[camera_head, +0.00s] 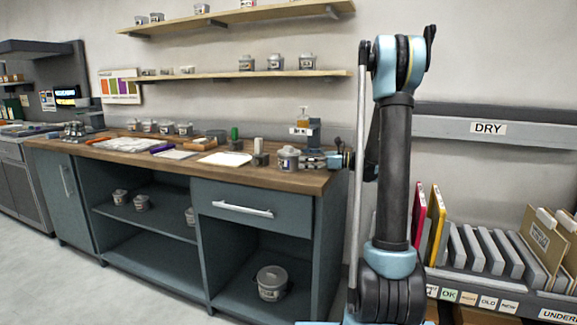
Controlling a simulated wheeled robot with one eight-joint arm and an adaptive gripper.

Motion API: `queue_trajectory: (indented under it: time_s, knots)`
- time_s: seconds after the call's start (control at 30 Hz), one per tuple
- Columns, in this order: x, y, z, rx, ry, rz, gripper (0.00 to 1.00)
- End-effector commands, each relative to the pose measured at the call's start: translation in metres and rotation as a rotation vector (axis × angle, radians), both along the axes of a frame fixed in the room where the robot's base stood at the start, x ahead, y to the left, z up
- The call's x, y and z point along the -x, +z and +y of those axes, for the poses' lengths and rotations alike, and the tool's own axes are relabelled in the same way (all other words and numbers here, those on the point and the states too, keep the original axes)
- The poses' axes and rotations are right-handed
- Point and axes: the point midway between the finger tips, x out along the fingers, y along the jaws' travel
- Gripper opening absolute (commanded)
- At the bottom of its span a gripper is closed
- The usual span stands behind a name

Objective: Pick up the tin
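A grey tin (288,159) with a pale label stands upright near the right end of the wooden worktop. My gripper (311,161) reaches in from the right at about the tin's height, its fingers pointing left at the tin's right side. The fingertips look very close to the tin or at it; I cannot tell whether they touch it. The fingers are too small in the view to show whether they are open or shut. Similar tins stand at the back of the worktop (167,127), and a larger tin (272,283) stands in the lower right compartment.
A small device (313,130) stands behind the tin. Two wall shelves (200,77) hold more tins. A rack of folders (490,252) stands right of my arm.

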Motion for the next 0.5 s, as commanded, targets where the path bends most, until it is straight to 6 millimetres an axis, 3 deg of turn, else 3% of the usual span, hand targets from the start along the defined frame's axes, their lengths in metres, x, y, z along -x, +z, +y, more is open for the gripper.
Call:
queue_trajectory:
  time_s: [0.33, 0.5]
  knots:
    - [-0.002, 0.002, 0.019, 0.0, 0.001, 0.0, 0.94]
    - [-0.003, 0.006, 0.04, 0.0, 0.002, 0.0, 0.94]
